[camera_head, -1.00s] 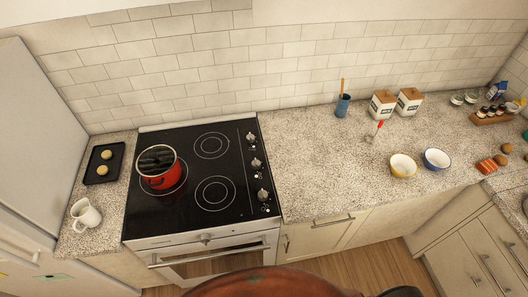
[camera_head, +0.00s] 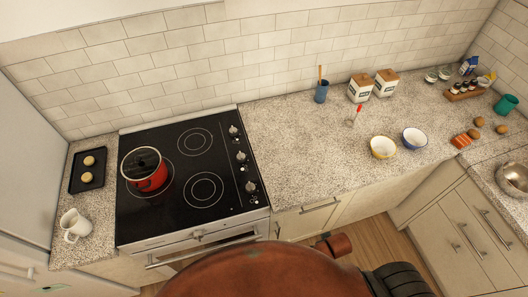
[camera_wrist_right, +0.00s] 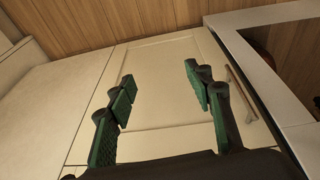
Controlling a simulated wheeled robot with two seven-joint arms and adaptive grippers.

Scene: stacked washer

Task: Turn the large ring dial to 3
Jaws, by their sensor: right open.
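The black stove top (camera_head: 140,215) has a column of silver dials along its right side: a back dial (camera_head: 234,130), a middle dial (camera_head: 241,156) and a front dial (camera_head: 250,187). I cannot tell which one is for the large ring, and their numbers are too small to read. Burner rings are marked on the glass, including a front right ring (camera_head: 203,190). My right gripper (camera_wrist_right: 161,83) is open and empty in the right wrist view, in front of a cream cabinet door (camera_wrist_right: 160,80), away from the dials. My left gripper is out of view.
A red pot (camera_head: 145,169) stands on the stove's left side. A tray of cookies (camera_head: 87,170) and a white mug (camera_head: 74,225) are left of it. The counter right of the dials is bare nearby; bowls (camera_head: 383,147) and canisters (camera_head: 360,88) stand farther right.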

